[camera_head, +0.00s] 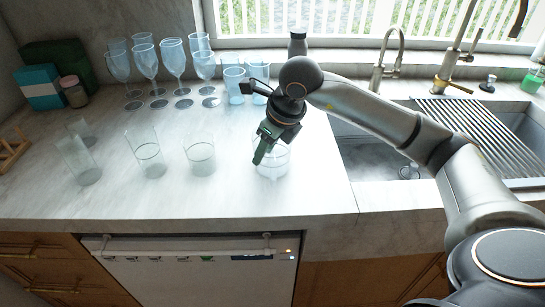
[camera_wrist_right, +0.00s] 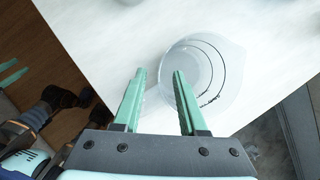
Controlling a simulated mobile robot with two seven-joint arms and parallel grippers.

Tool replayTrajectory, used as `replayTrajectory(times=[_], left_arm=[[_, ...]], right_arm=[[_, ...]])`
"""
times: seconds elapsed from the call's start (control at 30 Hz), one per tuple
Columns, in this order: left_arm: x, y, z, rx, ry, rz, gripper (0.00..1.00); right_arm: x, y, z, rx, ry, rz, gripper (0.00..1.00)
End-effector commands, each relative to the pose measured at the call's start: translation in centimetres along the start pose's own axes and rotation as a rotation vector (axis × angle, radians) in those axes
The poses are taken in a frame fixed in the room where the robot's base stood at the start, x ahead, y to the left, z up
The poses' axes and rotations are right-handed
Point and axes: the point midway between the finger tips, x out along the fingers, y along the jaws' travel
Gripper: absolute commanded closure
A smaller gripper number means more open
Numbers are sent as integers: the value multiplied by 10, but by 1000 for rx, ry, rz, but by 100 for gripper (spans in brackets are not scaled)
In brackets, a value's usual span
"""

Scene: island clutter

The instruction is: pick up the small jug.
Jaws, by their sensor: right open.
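The small jug is a clear vessel with a spout and dark ring lines. It stands on the pale counter in the head view (camera_head: 273,170) and shows from above in the right wrist view (camera_wrist_right: 222,72). My right gripper (camera_head: 262,152) is at the jug's left side, overlapping it in the head view. In the right wrist view its two green fingers (camera_wrist_right: 160,74) are apart, with the right fingertip over the jug's left rim. I cannot tell whether they touch it. Green strips at the left edge of that view look like my left gripper (camera_wrist_right: 12,75), cut off.
Clear glasses (camera_head: 200,158) stand left of the jug, with others farther left. Blue-tinted stemmed glasses (camera_head: 173,58) and tumblers stand behind. A sink (camera_head: 375,160) with a tap (camera_head: 390,60) lies to the right. The counter's front strip (camera_head: 200,205) is clear.

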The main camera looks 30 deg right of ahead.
Motion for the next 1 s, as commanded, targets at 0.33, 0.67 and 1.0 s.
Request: replayTrajectory(times=[0.33, 0.67, 1.0], left_arm=[[0, 0, 0, 0, 0, 0, 50], [0, 0, 0, 0, 0, 0, 50], [0, 0, 0, 0, 0, 0, 50]], right_arm=[[0, 0, 0, 0, 0, 0, 78], [0, 0, 0, 0, 0, 0, 100], [0, 0, 0, 0, 0, 0, 100]])
